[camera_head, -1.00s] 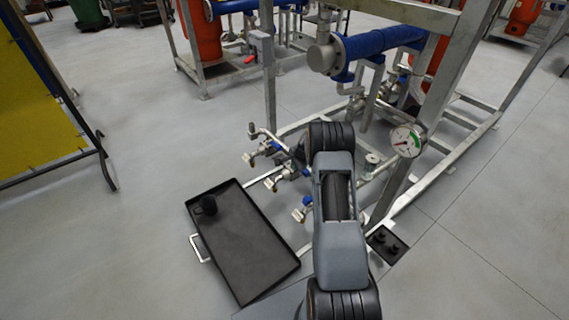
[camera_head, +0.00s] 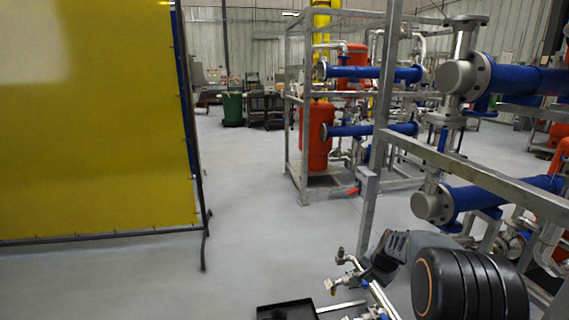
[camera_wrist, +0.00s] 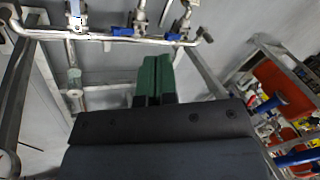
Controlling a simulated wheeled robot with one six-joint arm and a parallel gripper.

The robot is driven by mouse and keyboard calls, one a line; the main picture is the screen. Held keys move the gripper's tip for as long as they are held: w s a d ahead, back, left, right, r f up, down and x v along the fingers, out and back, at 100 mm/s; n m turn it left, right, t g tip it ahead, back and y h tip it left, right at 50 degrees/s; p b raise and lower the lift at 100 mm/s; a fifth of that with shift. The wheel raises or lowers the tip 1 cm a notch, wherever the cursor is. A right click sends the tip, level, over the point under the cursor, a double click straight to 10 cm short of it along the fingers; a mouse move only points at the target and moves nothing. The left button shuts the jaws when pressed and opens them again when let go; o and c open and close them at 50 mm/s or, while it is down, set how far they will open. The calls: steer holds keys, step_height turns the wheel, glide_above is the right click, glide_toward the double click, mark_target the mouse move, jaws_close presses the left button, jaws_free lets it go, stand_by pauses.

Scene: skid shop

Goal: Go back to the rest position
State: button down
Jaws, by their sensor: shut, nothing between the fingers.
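My gripper (camera_wrist: 156,62) shows in the wrist view with its two green fingers side by side, shut and empty. Past the fingertips is a silver pipe (camera_wrist: 112,39) with several blue-handled valves; no contact with it shows. In the head view my arm is at the lower right, bent beside the skid frame, and the fingers cannot be made out there. The pipe with valves also shows in the head view (camera_head: 381,299), just left of my arm.
A black tray (camera_head: 306,303) is cut off at the bottom edge. The grey skid frame (camera_head: 372,170) with blue cylinders (camera_head: 515,195) stands close on the right. A yellow screen (camera_head: 95,130) stands left. Grey floor (camera_head: 255,225) between is clear.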

steer(key=s+a+r+n+p, duration=0.2)
steer(key=s+a+r+p, duration=0.25)
steer(key=r, duration=0.55)
steer(key=s+a+r+n+p, duration=0.35)
steer(key=s+r, duration=0.25)
steer(key=r, duration=0.3)
steer(key=s+a+r+n+h+p, duration=0.1)
steer(key=s+r+n+p, duration=0.3)
steer(key=s+r+p, duration=0.5)
steer(key=s+a+r, duration=0.1)
steer(key=s+r, duration=0.1)
steer(key=s, duration=0.4)
steer(key=shift+a, duration=0.2)
